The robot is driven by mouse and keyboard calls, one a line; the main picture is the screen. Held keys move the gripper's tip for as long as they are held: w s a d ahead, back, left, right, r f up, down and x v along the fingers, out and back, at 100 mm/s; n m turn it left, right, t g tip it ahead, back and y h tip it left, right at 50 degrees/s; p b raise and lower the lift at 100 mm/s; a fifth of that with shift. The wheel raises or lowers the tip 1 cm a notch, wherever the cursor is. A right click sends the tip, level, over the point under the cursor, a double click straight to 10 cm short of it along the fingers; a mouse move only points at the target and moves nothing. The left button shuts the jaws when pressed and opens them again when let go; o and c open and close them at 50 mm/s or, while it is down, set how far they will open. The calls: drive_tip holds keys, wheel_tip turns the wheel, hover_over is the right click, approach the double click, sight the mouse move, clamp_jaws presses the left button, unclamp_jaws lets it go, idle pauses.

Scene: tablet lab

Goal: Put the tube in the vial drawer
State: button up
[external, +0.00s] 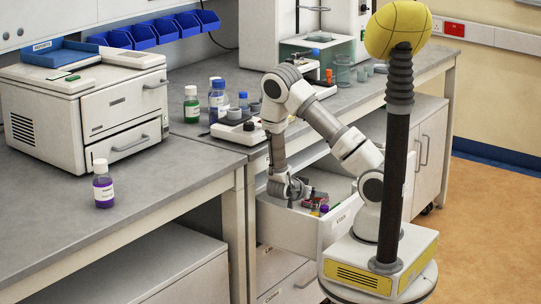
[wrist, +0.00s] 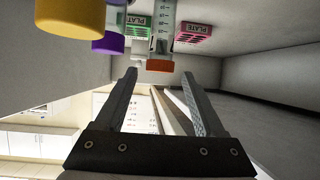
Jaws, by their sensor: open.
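The open vial drawer (external: 285,229) juts out under the bench in the external view, with a label on its front. My gripper (external: 291,192) is down at the drawer's left part. In the wrist view my gripper (wrist: 159,76) is open, with nothing clasped between its fingers. A clear graduated tube (wrist: 162,28) with an orange cap (wrist: 160,65) is just beyond the fingertips, in line with the gap. It appears to be inside the drawer, apart from the fingers. Its far end is cut off by the frame.
Near the tube are a green box (wrist: 138,22), a pink box (wrist: 193,33), a purple cap (wrist: 108,44) and a large yellow cap (wrist: 70,14). The drawer's grey wall (wrist: 268,85) is at right. A purple bottle (external: 103,186) stands on the left bench.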

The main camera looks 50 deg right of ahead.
wheel_tip(320, 180, up, 6)
drive_tip(key=shift+d+f+p, duration=0.1)
drive_tip(key=shift+f+p, duration=0.1)
drive_tip(key=shift+p, duration=0.65)
